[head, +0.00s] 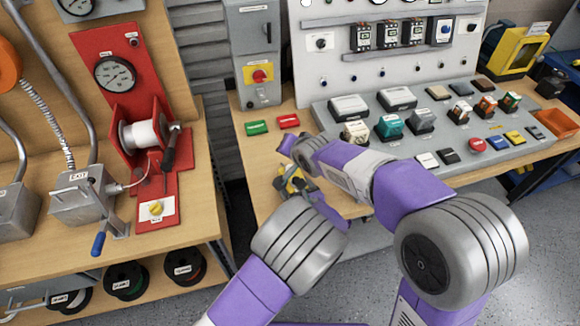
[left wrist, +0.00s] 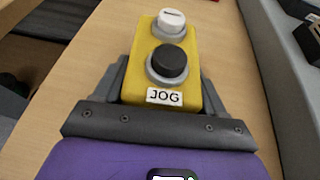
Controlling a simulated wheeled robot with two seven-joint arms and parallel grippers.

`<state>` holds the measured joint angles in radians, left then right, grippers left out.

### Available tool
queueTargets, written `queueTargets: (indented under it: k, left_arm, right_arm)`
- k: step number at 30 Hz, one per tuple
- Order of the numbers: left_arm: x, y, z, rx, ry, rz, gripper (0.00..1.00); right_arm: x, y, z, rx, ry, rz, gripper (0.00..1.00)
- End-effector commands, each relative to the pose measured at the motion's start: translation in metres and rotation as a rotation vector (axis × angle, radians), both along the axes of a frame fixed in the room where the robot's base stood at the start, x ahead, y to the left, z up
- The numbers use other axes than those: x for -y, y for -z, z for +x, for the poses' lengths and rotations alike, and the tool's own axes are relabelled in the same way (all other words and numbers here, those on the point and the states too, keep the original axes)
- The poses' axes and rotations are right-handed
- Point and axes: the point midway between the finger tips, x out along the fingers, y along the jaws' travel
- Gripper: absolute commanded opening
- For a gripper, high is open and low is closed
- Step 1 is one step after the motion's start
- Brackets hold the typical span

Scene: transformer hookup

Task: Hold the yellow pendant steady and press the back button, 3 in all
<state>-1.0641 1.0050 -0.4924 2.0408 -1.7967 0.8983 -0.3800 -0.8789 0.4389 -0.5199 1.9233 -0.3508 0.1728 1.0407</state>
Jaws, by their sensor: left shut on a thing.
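The yellow pendant (left wrist: 187,70) stands out in the left wrist view. It has a white button (left wrist: 170,22) at its far end and a black button (left wrist: 167,62) nearer, above a JOG label. My left gripper (left wrist: 157,85) is shut on it, one finger on each side. In the head view the pendant (head: 283,182) shows only in small part, at the table's front left, beside my left gripper (head: 297,185). My other arm reaches across from the right, its end close behind the pendant. I cannot make out the right gripper's fingers.
A grey console (head: 455,130) with several buttons and blocks fills the table behind my arms. Green (head: 257,127) and red (head: 289,120) tags lie near the pendant. A left bench (head: 90,250) carries a red reel stand (head: 121,134); a gap separates the two tables.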

Motion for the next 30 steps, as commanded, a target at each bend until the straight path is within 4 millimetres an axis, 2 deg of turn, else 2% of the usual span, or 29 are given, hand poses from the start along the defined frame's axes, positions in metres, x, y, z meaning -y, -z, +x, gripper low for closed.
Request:
queueTargets:
  k: [8, 9, 14, 23, 26, 30]
  left_arm:
    - [0.0, -0.001, 0.0, 0.002, 0.0, 0.0, 0.29]
    - [0.0, -0.001, 0.0, 0.002, 0.0, 0.0, 0.73]
    - [0.0, -0.001, 0.0, 0.001, 0.0, 0.0, 0.98]
    - [0.001, -0.002, -0.002, 0.001, 0.001, -0.001, 1.0]
    - [0.006, -0.006, -0.011, 0.001, 0.002, -0.003, 1.0]
    - [0.016, -0.016, -0.034, 0.001, 0.004, -0.003, 1.0]
  right_arm:
    - [0.0, 0.0, 0.0, 0.001, 0.001, 0.0, 0.0]
    - [0.0, 0.0, 0.0, 0.001, 0.001, 0.0, 0.0]
    - [0.0, 0.0, 0.0, 0.001, 0.001, 0.0, 0.0]
    - [0.0, 0.0, 0.0, 0.001, 0.001, 0.0, 0.0]
    - [0.0, 0.0, 0.0, 0.001, 0.001, 0.0, 0.0]
    - [0.0, 0.0, 0.0, 0.001, 0.001, 0.0, 0.0]
